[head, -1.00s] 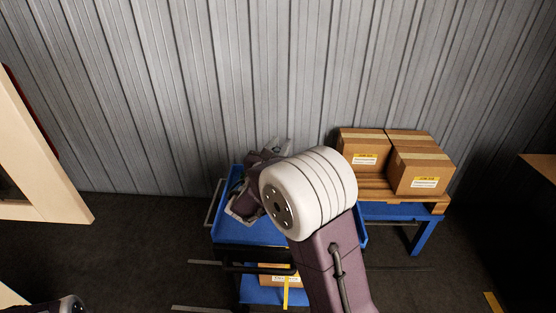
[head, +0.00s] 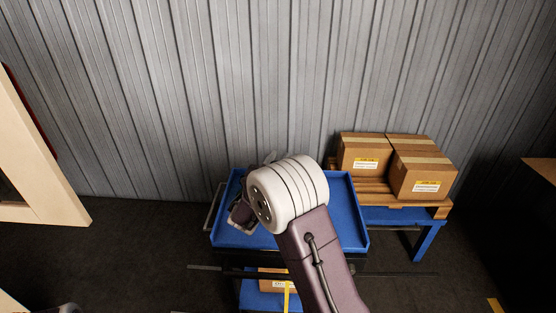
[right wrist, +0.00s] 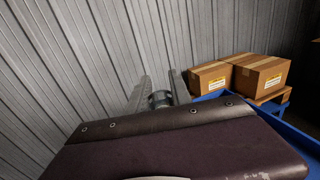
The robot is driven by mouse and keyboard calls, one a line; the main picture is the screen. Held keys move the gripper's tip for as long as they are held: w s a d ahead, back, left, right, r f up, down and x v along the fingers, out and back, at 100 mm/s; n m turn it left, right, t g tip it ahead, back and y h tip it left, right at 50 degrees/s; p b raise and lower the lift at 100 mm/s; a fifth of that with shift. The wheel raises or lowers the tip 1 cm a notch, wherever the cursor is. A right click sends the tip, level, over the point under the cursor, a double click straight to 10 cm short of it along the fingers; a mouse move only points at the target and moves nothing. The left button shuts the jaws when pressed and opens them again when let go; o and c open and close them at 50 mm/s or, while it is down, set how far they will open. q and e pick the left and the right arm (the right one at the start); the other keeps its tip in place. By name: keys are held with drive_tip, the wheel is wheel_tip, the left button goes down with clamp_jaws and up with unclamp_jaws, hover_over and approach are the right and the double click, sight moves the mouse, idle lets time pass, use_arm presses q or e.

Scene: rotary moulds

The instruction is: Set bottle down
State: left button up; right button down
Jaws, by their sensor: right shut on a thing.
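My right gripper (right wrist: 160,91) shows in the right wrist view with its two grey fingers either side of a small grey metallic cylinder, which seems to be the bottle (right wrist: 160,99). It is shut on it; only a little of the bottle shows above my purple wrist housing. In the head view my white arm joint hides most of the right gripper and the bottle, over the left half of a blue cart tray (head: 345,228). I cannot tell whether the bottle touches the tray. My left gripper is not in view.
Two cardboard boxes (head: 424,175) sit on a wooden pallet (head: 436,208) on a blue stand to the right. A corrugated metal wall (head: 300,70) stands behind. The right part of the tray looks clear. Another box (head: 270,285) is on the cart's lower shelf.

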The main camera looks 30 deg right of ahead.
drive_tip(key=c, duration=1.2)
unclamp_jaws()
drive_tip(key=shift+o, duration=0.2)
drive_tip(key=shift+r+p, duration=0.15)
drive_tip(key=shift+p, duration=0.15)
drive_tip(key=shift+s+a, duration=0.2)
drive_tip(key=shift+a, duration=0.1)
drive_tip(key=v, duration=1.1)
drive_tip(key=shift+s, duration=0.2)
